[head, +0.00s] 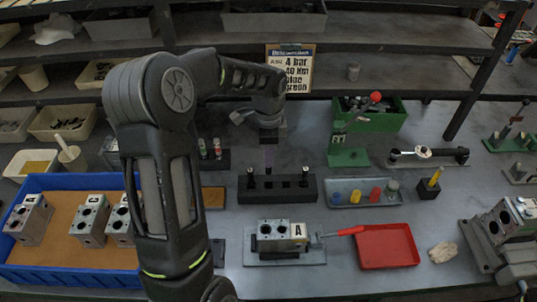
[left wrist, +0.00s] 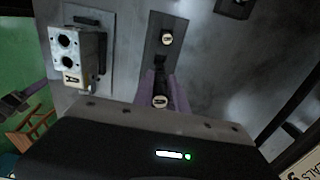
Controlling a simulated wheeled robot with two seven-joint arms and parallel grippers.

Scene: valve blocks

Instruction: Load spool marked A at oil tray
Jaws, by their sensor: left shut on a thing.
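My left gripper (head: 268,156) is above the black spool rack (head: 278,196), fingers pointing down. In the left wrist view its purple fingers (left wrist: 160,98) are shut on a spool (left wrist: 160,102) with a pale, marked end; I cannot read the letter surely. I cannot tell whether this spool is clear of the rack. Another spool (left wrist: 166,40) stands in the rack. The valve block marked A (head: 280,237) sits on a grey plate in front of the rack and also shows in the left wrist view (left wrist: 75,55). A white tray with amber contents (head: 38,165) is at far left; I cannot confirm it as the oil tray.
A blue bin (head: 70,277) with several valve blocks is at left. A red tray (head: 387,245) is right of block A. A tray of coloured pieces (head: 364,192) is right of the rack. A green bin (head: 375,118) stands behind. A clamped block (head: 505,225) is at far right.

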